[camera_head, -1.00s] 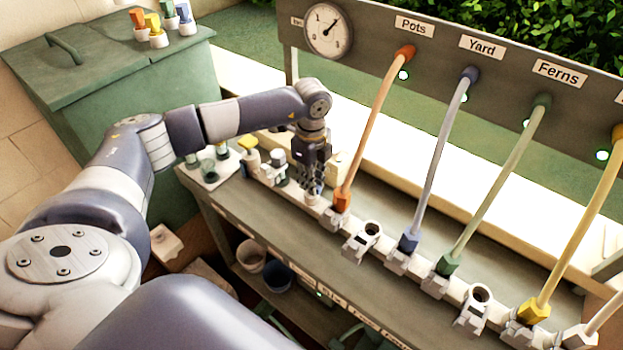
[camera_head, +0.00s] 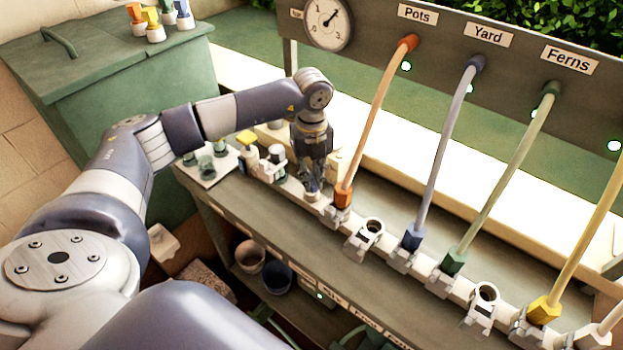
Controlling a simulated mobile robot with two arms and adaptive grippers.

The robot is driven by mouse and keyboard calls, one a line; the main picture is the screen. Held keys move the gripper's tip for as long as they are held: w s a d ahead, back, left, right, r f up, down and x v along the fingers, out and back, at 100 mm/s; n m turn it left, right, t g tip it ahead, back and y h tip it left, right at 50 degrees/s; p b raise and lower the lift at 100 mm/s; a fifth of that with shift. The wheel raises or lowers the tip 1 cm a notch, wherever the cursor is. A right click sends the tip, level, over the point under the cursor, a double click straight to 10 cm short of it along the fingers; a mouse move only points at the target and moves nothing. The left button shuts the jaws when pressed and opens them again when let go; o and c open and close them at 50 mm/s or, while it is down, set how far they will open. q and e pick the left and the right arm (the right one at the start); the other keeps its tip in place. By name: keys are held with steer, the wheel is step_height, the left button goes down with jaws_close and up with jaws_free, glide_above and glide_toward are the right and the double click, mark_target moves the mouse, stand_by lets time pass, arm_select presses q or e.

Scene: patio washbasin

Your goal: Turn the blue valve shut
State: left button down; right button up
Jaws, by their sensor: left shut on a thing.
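My left gripper (camera_head: 311,188) points straight down over the pale pipe manifold (camera_head: 385,240) on the bench, just left of the orange hose fitting (camera_head: 342,196). Its fingers are shut on a small fitting there, at the place of the blue valve. The fingers hide most of that part, so its colour and handle angle cannot be made out. A yellow-topped valve (camera_head: 247,138) stands on the manifold to the left of the gripper. The blue hose nut (camera_head: 413,238) sits farther right. My right gripper is not in view.
Orange, blue, green and yellow hoses rise from the manifold to the labelled panel (camera_head: 520,75); the orange one is close beside my gripper. A gauge (camera_head: 328,23) is on the panel. A green box (camera_head: 110,70) stands behind my left arm. Pots (camera_head: 277,277) sit below.

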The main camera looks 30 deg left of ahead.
arm_select(q)
steer(key=m+b, duration=0.2)
steer(key=m, duration=0.4)
steer(key=shift+m+b, duration=0.3)
steer(key=shift+b, duration=0.05)
steer(key=m+b, duration=0.1)
steer(key=m, duration=0.1)
steer(key=shift+m, duration=0.4)
steer(key=shift+m+b, duration=0.35)
steer(key=shift+m, duration=0.55)
steer(key=c, duration=1.6)
jaws_free()
